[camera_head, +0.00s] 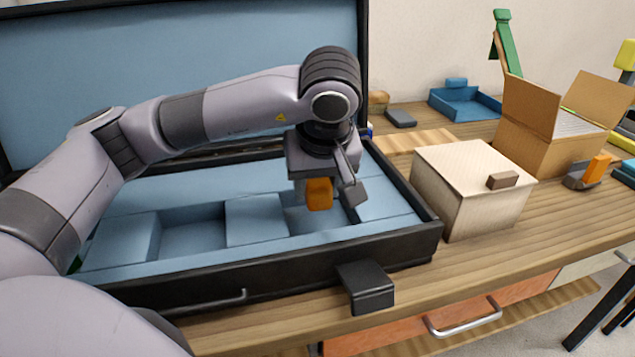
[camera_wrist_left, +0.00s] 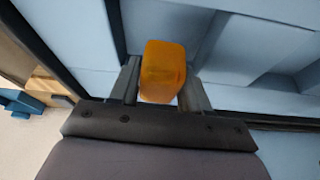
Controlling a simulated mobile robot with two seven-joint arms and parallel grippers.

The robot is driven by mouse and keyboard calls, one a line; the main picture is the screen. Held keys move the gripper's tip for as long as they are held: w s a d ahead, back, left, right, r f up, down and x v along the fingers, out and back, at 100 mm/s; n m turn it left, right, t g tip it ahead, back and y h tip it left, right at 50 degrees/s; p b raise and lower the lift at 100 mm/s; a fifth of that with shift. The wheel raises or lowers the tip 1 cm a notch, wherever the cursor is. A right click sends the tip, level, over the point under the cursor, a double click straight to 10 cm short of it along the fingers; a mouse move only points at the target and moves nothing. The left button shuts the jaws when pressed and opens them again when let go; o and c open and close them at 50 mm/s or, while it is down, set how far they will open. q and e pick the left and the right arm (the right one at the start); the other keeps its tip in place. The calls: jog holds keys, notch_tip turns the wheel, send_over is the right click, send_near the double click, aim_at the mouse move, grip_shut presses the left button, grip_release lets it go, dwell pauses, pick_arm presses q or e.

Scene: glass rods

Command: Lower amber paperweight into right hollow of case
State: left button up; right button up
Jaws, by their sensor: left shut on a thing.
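The amber paperweight (camera_head: 319,194) is a small orange block held between the fingers of my left gripper (camera_head: 328,190). It also shows in the left wrist view (camera_wrist_left: 163,70), with a finger of my left gripper (camera_wrist_left: 163,92) on either side. The open case (camera_head: 407,241) has a black shell and blue foam lining. The paperweight hangs over the right hollow (camera_head: 300,218), which my gripper partly hides. I cannot tell how far above the hollow's floor it is. The left hollow (camera_head: 192,238) looks empty. My right gripper is not in view.
The case's raised lid (camera_head: 180,70) stands behind my left arm. A pale wooden box (camera_head: 465,200) with a brown handle is right of the case. Farther right are an open cardboard box (camera_head: 530,140) and a blue tray (camera_head: 466,105). A black latch (camera_head: 366,285) sits at the case's front.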

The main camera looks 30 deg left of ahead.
aim_at(318, 225)
pick_arm(q)
jog(key=shift+f+b, duration=2.15)
jog(key=shift+f, duration=0.3)
dwell(0.9)
jog(key=o, duration=1.3)
